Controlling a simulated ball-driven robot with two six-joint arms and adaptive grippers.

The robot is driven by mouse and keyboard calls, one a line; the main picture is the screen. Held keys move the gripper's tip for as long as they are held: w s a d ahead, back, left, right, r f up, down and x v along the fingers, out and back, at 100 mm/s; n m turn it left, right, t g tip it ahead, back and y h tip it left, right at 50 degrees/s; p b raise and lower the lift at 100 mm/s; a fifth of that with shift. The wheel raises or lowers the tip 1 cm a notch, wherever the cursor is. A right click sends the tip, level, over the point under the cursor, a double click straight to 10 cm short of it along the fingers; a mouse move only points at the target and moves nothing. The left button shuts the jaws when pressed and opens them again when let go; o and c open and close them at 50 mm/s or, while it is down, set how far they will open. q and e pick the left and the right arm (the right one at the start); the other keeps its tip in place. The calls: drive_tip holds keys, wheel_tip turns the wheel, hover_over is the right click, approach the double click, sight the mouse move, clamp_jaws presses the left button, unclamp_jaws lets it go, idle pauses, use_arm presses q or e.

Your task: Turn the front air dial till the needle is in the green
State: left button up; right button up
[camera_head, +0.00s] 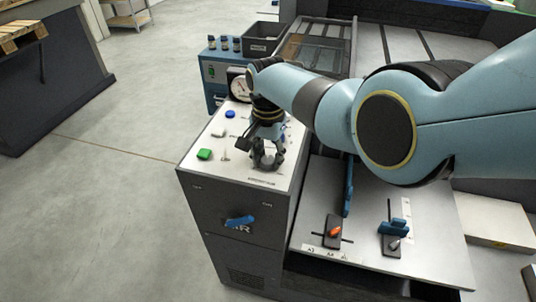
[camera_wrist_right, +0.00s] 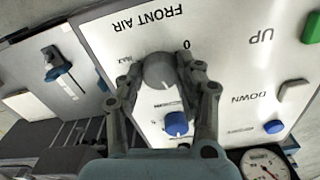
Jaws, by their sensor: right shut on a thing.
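The front air dial (camera_wrist_right: 158,70) is a round grey knob on the white panel, beside the printed words FRONT AIR, with 0 and MAX marked near it. My right gripper (camera_wrist_right: 160,76) has its fingers on both sides of the dial and is shut on it. The gauge (camera_head: 238,84) stands at the panel's far end, partly covered by my arm. Its face also shows at the bottom of the right wrist view (camera_wrist_right: 264,166), where the needle's zone is too small to tell. My left gripper is not in view.
On the panel are a green button (camera_head: 204,154), a blue button (camera_head: 230,114) and a white switch (camera_head: 217,133). A second blue knob (camera_wrist_right: 176,123) sits close to the dial. A lever plate (camera_head: 370,215) with orange and blue handles lies to the right.

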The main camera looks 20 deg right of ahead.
sight(268, 159)
drive_tip(key=m, duration=0.7)
idle(0.5)
drive_tip(key=o, duration=1.1)
drive_tip(key=shift+o, duration=0.2)
wheel_tip(268, 159, up, 12)
idle(1.8)
